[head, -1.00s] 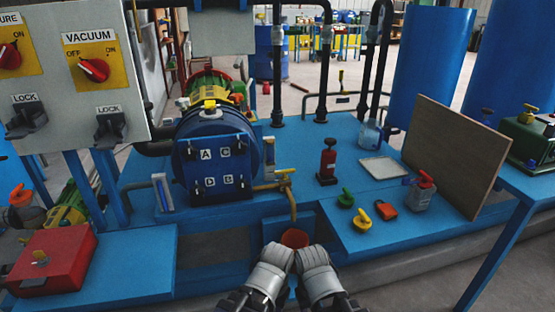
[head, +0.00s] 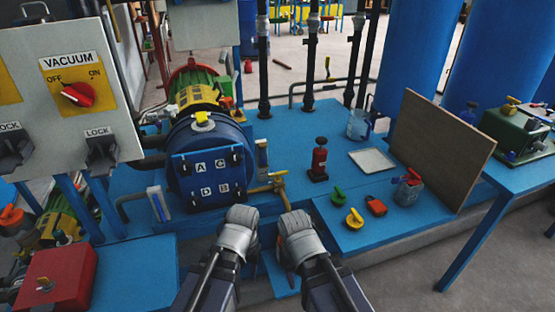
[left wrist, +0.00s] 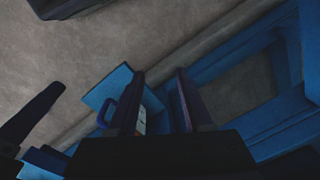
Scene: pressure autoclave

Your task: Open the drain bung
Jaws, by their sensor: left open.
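A blue autoclave vessel (head: 208,160) with a door lettered A, C, D and B stands left of centre in the head view. I cannot make out a separate bung. My left gripper (head: 240,218) is below and left of the pipe, apart from it. In the left wrist view its fingers (left wrist: 160,76) are open with nothing held between them. My right gripper (head: 294,222) is just below the pipe's end, and its jaws cannot be made out.
A control panel (head: 65,100) stands left.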

